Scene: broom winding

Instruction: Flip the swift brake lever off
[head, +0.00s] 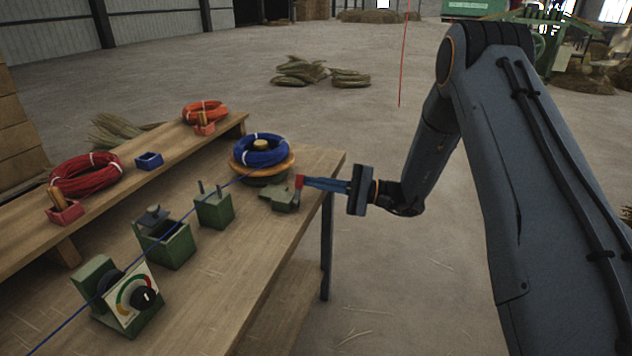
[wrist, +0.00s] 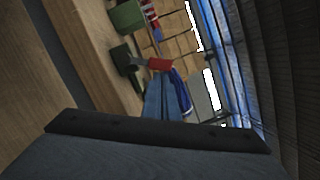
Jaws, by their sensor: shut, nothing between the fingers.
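The swift (head: 285,166) is a round wooden disc on a dark base at the table's far end, holding a blue coil (head: 262,150). Its brake is a green block (head: 279,199) beside it near the table's right edge. The brake lever has a red tip (head: 299,181) that stands up from the block; the tip also shows in the wrist view (wrist: 160,64), at the end of a grey bar. My gripper (head: 307,183) is shut and empty, its blue fingertips right at the red tip from the right. I cannot tell whether they touch it.
A blue strand runs from the coil past a green two-pin guide (head: 213,208), a green box (head: 164,241) and a green dial unit (head: 120,295). A raised shelf (head: 150,175) at left holds red and orange coils. The floor right of the table is clear.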

